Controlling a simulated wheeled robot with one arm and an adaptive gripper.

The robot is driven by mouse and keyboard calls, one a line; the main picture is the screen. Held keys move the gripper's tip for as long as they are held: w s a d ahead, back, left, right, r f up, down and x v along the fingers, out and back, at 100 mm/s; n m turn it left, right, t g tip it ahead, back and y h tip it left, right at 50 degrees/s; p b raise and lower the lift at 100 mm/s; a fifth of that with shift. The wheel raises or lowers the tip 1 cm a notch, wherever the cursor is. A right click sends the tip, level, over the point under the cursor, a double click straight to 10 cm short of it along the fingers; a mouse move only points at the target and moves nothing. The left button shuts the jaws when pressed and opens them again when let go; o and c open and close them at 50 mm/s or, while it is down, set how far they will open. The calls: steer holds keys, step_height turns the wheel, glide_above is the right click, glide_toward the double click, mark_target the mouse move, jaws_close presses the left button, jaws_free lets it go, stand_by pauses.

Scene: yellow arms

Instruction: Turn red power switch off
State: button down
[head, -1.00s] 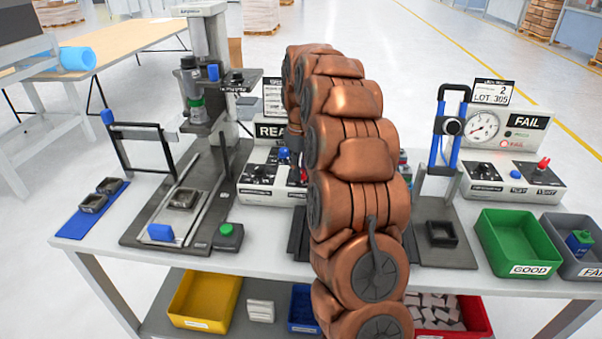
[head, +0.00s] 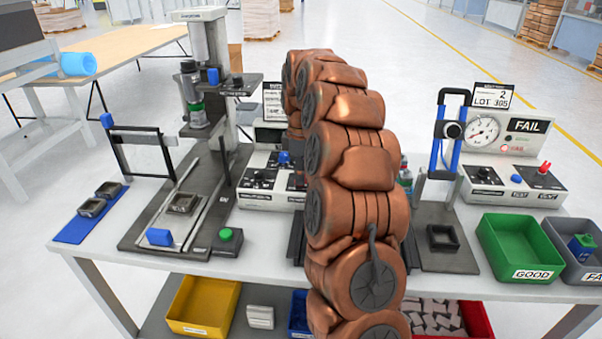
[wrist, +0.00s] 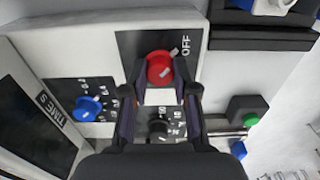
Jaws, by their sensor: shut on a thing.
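The red power switch (wrist: 160,66) is a round red knob on a dark plate on a light control box, seen in the wrist view. The word OFF is printed to its right, and the pale mark on the knob points toward the upper right, toward that word. My gripper (wrist: 160,80) has one finger on each side of the knob and is shut on it. In the head view my copper arm hides the gripper and the red switch. The control box (head: 268,198) shows to the left of the arm, with its display (head: 268,136) dark.
A blue knob (wrist: 88,108) and a black knob (wrist: 158,130) sit close to the red switch. A press stand (head: 205,60) is left of the box. A gauge box (head: 515,185) with another red knob and a green bin (head: 515,235) stand at the right.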

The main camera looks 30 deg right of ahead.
stand_by(0.3)
steer(key=c, duration=0.9)
jaws_free()
steer(key=shift+r, duration=0.15)
steer(key=shift+r, duration=5.85)
steer(key=shift+a, duration=0.1)
